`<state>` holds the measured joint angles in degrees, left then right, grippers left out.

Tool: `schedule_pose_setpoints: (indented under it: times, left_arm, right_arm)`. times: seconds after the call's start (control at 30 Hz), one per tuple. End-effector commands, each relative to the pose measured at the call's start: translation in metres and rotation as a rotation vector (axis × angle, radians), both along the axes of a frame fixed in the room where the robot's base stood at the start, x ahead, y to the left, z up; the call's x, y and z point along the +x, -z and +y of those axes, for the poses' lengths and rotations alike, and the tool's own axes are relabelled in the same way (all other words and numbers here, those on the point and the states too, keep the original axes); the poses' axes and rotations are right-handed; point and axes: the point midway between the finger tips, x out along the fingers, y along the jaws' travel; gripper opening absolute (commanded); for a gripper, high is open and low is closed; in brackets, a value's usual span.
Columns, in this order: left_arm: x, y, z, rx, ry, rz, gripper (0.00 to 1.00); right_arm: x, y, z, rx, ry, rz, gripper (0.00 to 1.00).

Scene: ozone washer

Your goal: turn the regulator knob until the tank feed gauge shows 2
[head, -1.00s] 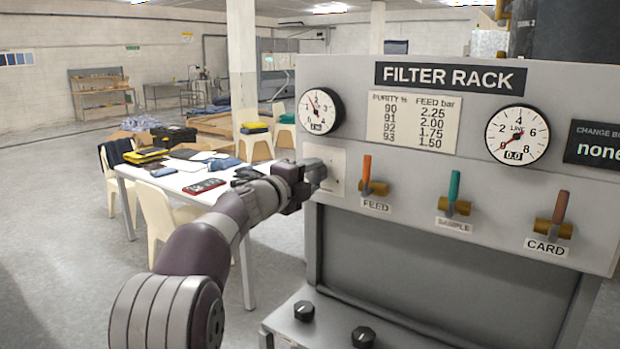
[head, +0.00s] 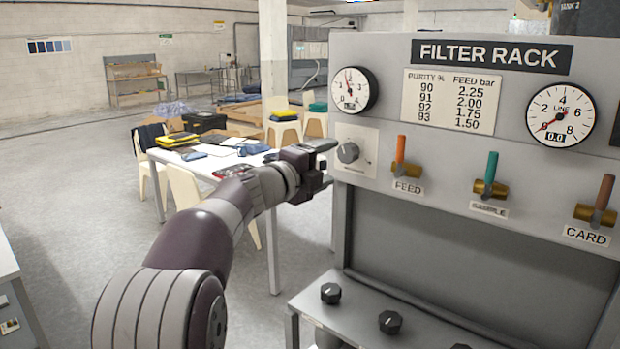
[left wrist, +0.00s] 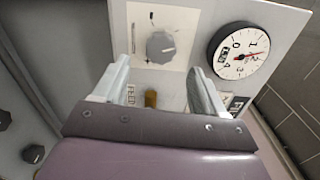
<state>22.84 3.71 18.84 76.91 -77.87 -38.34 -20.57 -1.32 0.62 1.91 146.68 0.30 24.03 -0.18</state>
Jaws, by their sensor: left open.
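The grey regulator knob (head: 348,152) sits on a pale plate at the left end of the filter rack panel. It also shows in the left wrist view (left wrist: 160,46), just beyond my fingertips. My left gripper (head: 324,164) is open and empty, left of the knob and apart from it; in the left wrist view its two fingers (left wrist: 160,74) point toward the knob with a gap between them. The round feed gauge (head: 354,90) is above the knob. Its red needle points nearly straight up, near 2; the small readout is too blurred to read. My right gripper is out of view.
The orange FEED lever (head: 400,150), teal SAMPLE lever (head: 491,168) and brown CARD lever (head: 604,192) stand right of the knob. The line gauge (head: 561,114) reads 0.0. A ledge with black knobs (head: 331,293) juts out below. A white table (head: 195,168) is behind my arm.

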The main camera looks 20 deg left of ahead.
Motion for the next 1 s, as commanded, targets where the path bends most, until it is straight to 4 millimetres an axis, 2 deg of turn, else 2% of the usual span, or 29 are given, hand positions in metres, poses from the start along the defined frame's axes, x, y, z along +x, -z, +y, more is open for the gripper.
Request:
schedule_pose_setpoints:
  times: [0.03, 0.1, 0.3, 0.87, 0.93, 0.97, 1.0]
  left_arm:
    - [-0.013, 0.004, 0.004, 0.002, -0.005, -0.002, 0.71]
    - [-0.030, 0.003, 0.009, 0.001, -0.004, -0.001, 0.71]
    - [-0.059, 0.002, 0.016, 0.001, -0.002, 0.001, 0.71]
    - [-0.063, 0.001, 0.018, -0.010, -0.009, 0.006, 0.71]
    - [-0.059, 0.002, 0.035, -0.078, -0.095, 0.015, 0.71]
    - [-0.058, 0.010, 0.048, -0.148, -0.161, 0.029, 0.71]
    - [-0.059, 0.028, 0.069, -0.276, -0.271, 0.062, 0.71]
  right_arm:
    - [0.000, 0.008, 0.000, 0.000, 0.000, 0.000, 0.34]
    - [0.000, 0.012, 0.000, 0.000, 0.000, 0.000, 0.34]
    - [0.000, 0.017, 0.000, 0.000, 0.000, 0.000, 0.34]
    - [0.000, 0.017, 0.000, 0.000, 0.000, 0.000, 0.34]
    - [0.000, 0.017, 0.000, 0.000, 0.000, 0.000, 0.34]
    - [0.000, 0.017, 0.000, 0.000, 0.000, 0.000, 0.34]
    - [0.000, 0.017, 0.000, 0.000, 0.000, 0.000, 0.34]
